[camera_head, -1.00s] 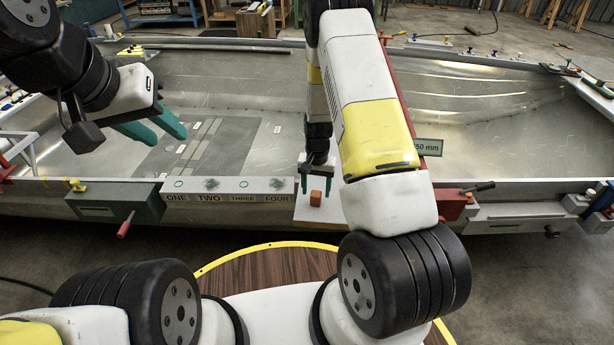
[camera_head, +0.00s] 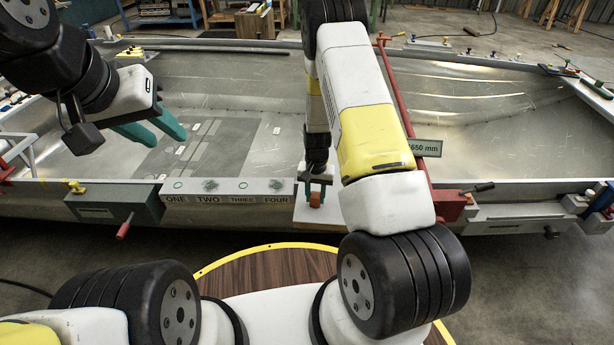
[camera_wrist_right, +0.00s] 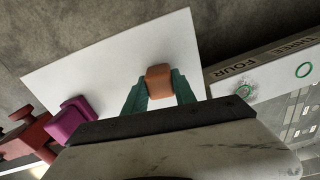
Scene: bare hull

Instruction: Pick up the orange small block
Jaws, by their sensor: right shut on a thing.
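The orange small block (camera_head: 315,199) is on a white board (camera_head: 304,211) at the hull's near edge. My right gripper (camera_head: 315,190) points down at it with a teal finger on each side. In the right wrist view, the orange block (camera_wrist_right: 159,81) sits between the two teal fingertips of my right gripper (camera_wrist_right: 160,90), which is shut on it. The white board (camera_wrist_right: 100,68) lies beneath it. I cannot tell whether the block is clear of the board. My left gripper (camera_head: 158,131) is open and empty above the hull floor at the left.
A purple block (camera_wrist_right: 72,118) and a red clamp (camera_wrist_right: 30,135) show in the right wrist view. A ledge marked ONE to FOUR (camera_head: 228,190) lies left of the board. The hull floor is mostly bare.

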